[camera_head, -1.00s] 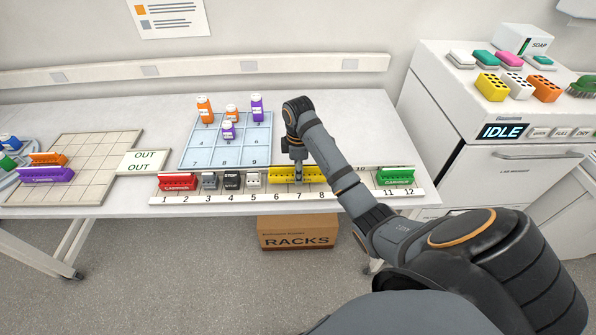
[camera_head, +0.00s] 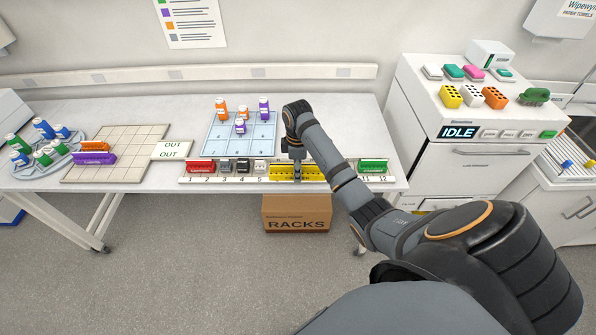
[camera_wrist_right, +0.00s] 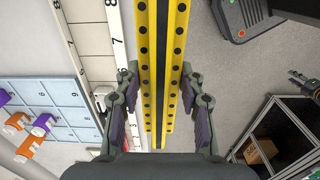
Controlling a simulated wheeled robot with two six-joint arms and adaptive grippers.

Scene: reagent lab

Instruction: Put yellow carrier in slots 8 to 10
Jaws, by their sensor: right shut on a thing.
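The yellow carrier (camera_head: 307,174) is at the front rail in the head view, around slots 6 to 8, where it covers the number strip. My right gripper (camera_head: 297,162) is over its middle and shut on it. In the right wrist view, the long yellow carrier (camera_wrist_right: 143,60) with dark holes lies between the fingers of my right gripper (camera_wrist_right: 158,90). The numbered rail (camera_wrist_right: 118,45) runs beside it, with 7 and 8 readable. My forearm hides the rail around slots 9 and 10 in the head view. My left gripper is out of view.
A red carrier (camera_head: 201,166) fills slots 1 and 2. Small grey, black and white holders (camera_head: 242,166) stand at 3 to 5. A green carrier (camera_head: 373,166) stands at 11 and 12. Behind the rail is a blue grid mat (camera_head: 215,138) with several bottles.

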